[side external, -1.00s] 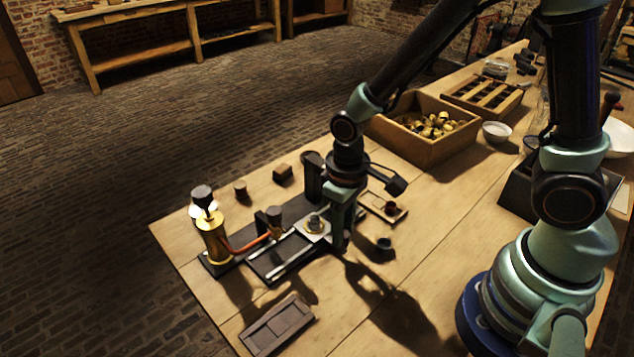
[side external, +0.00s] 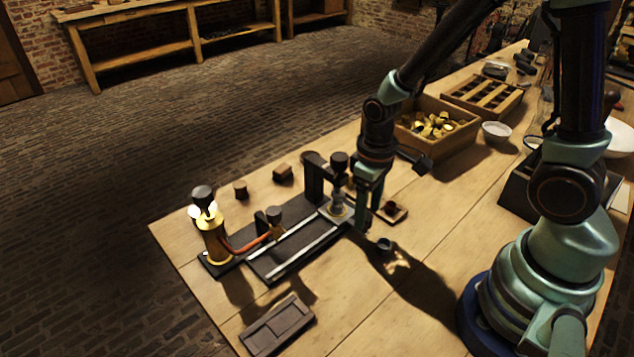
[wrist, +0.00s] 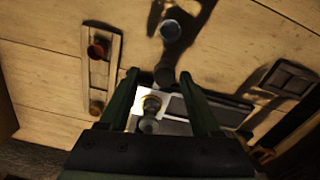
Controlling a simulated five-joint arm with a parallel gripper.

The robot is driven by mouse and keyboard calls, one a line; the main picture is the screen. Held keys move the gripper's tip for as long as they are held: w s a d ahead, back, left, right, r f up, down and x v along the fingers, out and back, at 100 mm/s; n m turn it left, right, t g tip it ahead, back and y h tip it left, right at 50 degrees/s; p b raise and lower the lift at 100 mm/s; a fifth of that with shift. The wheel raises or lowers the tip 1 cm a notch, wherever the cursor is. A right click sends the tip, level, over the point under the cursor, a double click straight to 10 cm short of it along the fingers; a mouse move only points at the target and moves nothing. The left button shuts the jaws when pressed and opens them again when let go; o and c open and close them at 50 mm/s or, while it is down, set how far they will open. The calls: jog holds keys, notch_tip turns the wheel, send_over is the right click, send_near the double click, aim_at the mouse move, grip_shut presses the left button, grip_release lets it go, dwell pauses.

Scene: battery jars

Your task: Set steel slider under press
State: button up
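The steel slider (side external: 338,209), a pale plate carrying a small round metal fitting, sits at the right end of the dark railed track (side external: 292,250). The black press (side external: 316,180) stands there with its dark knob (side external: 339,160) above the fitting. My gripper (side external: 364,222) points down just right of the slider. In the wrist view, my gripper (wrist: 159,73) has its fingers spread apart, with the bright slider plate (wrist: 147,101) and fitting between and below them. Whether a finger touches the slider is not clear.
A brass cylinder (side external: 214,240) with a red-orange tube stands at the track's left end. A small wooden tray (side external: 396,216) and a dark cup (side external: 384,244) are close to my gripper. A wooden crate of brass pieces (side external: 435,125) stands behind. The front tabletop is mostly clear.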

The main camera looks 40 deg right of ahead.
notch_tip(320, 180, up, 12)
dwell(0.7)
jog(key=shift+r, duration=0.15)
notch_tip(320, 180, up, 8)
jog(key=s+d+m+t, duration=0.2)
jog(key=t, duration=0.3)
jog(key=shift+f+t, duration=0.25)
jog(key=shift+t, duration=0.05)
